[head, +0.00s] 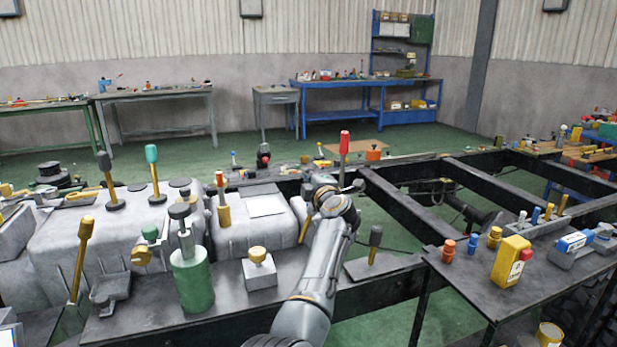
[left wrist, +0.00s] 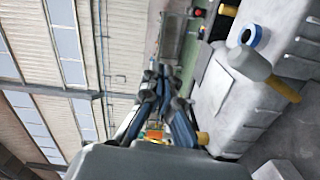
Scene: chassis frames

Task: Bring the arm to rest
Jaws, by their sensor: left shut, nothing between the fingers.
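My left arm (head: 318,262) reaches forward from the bottom middle of the head view, over the dark bench and toward the chassis frame (head: 400,200). My left gripper (head: 322,188) is at its far end, beside the grey box-shaped block (head: 262,212), and looks small and partly hidden by the wrist. In the left wrist view the gripper fingers (left wrist: 158,92) are together with nothing between them. That view is turned on its side. My right gripper is not in view.
A red-handled lever (head: 344,145) stands just beyond the gripper. A green cylinder (head: 191,278) and a yellow-topped block (head: 259,268) stand left of the arm. A side table (head: 480,285) holds a yellow container (head: 510,262).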

